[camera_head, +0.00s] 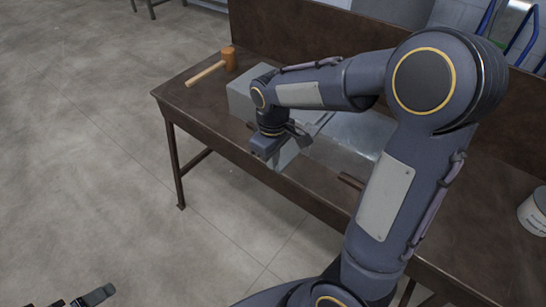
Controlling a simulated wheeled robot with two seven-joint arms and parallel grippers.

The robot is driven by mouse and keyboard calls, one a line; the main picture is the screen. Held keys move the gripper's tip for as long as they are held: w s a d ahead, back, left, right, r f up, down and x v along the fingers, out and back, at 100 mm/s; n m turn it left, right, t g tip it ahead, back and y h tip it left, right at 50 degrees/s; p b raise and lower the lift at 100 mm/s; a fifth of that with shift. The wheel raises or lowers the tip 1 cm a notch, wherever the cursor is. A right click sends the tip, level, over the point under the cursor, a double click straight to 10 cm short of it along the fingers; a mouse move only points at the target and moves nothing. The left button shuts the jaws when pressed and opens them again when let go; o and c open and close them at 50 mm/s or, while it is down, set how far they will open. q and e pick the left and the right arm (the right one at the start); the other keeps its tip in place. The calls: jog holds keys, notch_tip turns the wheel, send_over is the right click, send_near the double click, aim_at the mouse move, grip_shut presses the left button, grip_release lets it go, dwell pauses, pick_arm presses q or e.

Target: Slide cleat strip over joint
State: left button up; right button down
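Grey sheet-metal duct pieces lie on the brown workbench: one box-shaped section (239,100) at the left and a wider section (352,138) to its right. The joint between them is mostly hidden behind my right arm and gripper. My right gripper (277,151) points down at the bench's front side, close against the ducts. A pale grey flat piece (285,158) shows just below it; I cannot tell whether this is the cleat strip, duct metal, or something held. My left gripper (85,298) shows only partly at the bottom left edge, away from the bench.
A wooden mallet (212,70) lies at the bench's left end. A short dark bar (352,181) lies near the front edge of the workbench (210,118). A white tub (535,212) stands at the far right. A raised back panel (300,32) bounds the bench; open floor lies left.

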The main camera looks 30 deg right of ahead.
aim_at(289, 151)
jog(key=shift+d, duration=0.1)
dwell(0.4)
jog(key=shift+w+d, duration=0.25)
jog(key=shift+d, duration=0.1)
jog(key=shift+d, duration=0.15)
dwell(0.6)
jog(key=shift+w+d, duration=0.15)
jog(key=shift+d, duration=0.15)
jog(key=shift+d+p, duration=0.15)
jog(key=shift+p, duration=0.2)
dwell(0.4)
jog(key=shift+w+d, duration=0.2)
jog(key=shift+d, duration=0.1)
jog(key=shift+d, duration=0.15)
dwell(0.6)
jog(key=shift+w+d+p, duration=0.2)
jog(key=shift+w+d, duration=0.2)
jog(key=shift+d, duration=0.5)
jog(key=shift+w+d+p, duration=0.15)
jog(key=shift+w+d, duration=0.2)
jog(key=shift+d, duration=0.5)
